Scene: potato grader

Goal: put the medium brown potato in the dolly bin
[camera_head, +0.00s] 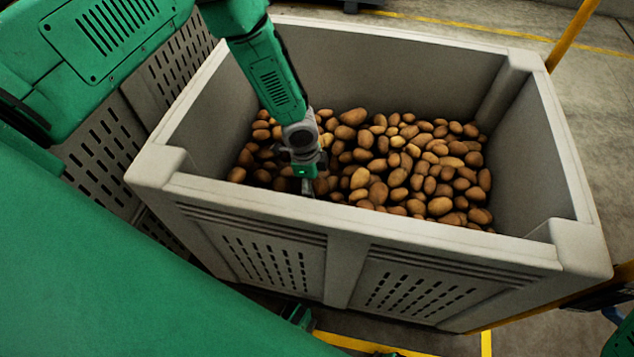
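A large grey bin (345,262) with slotted walls fills the middle of the view. A layer of many brown potatoes (398,178) of mixed sizes and shades lies inside it. I cannot single out one medium brown potato among them. My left gripper (307,186) points down inside the bin, over the left part of the potatoes, close behind the near rim. Its fingertips are small and partly hidden, so I cannot tell whether it is open or holds anything. My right gripper does not show clearly. I cannot tell whether this bin is the dolly bin.
The bin's high walls surround my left gripper, with the near rim just in front. A grey slotted surface (98,150) stands left of the bin. A yellow post (572,35) rises behind its far right corner. Concrete floor with yellow lines (460,27) lies beyond.

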